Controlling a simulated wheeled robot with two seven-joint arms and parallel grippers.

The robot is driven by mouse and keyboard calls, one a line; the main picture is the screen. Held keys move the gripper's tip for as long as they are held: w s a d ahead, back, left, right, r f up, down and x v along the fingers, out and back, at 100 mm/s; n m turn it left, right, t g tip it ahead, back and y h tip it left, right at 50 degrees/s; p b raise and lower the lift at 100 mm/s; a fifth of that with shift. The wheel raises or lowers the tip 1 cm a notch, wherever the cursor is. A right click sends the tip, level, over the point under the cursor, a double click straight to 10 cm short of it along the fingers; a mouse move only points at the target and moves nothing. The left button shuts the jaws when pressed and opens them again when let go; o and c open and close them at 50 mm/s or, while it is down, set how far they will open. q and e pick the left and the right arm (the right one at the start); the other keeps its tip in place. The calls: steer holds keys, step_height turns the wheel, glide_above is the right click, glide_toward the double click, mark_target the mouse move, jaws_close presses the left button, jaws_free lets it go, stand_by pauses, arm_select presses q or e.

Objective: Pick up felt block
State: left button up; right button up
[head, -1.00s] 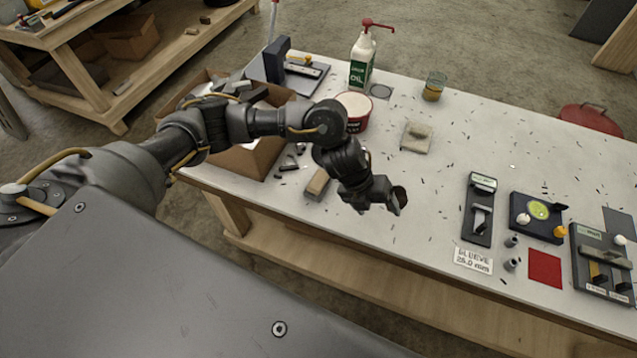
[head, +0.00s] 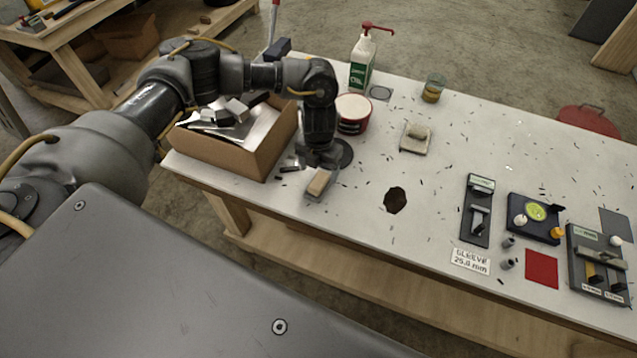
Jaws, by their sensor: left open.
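A small tan block with a grey base (head: 319,184), which looks like the felt block, lies near the front edge of the white table, below the red-rimmed tub. My left gripper (head: 322,158) points down just behind it, open, with nothing seen in it. Its fingers are dark and hard to make out, and I cannot tell whether they touch the block. A beige pad with a small piece on top (head: 414,138) lies farther right, apart from the gripper. My right gripper is not in view.
A cardboard box of metal offcuts (head: 270,152) stands left of the gripper. The red-rimmed tub (head: 354,113) and an oil bottle (head: 361,62) stand behind. A dark patch (head: 395,200) marks the table.

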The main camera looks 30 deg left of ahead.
mark_target(319, 181)
arm_select(q)
steer(key=shift+f, duration=0.2)
steer(key=shift+s+f+p, duration=0.1)
steer(key=shift+f+p, duration=0.1)
steer(key=shift+p, duration=0.1)
step_height(319, 181, down, 4)
steer(key=shift+s+r+p, duration=0.1)
steer(key=shift+r+p, duration=0.1)
steer(key=shift+p, duration=0.8)
steer(key=shift+f, duration=0.6)
steer(key=c, duration=1.1)
steer(key=shift+o, duration=0.2)
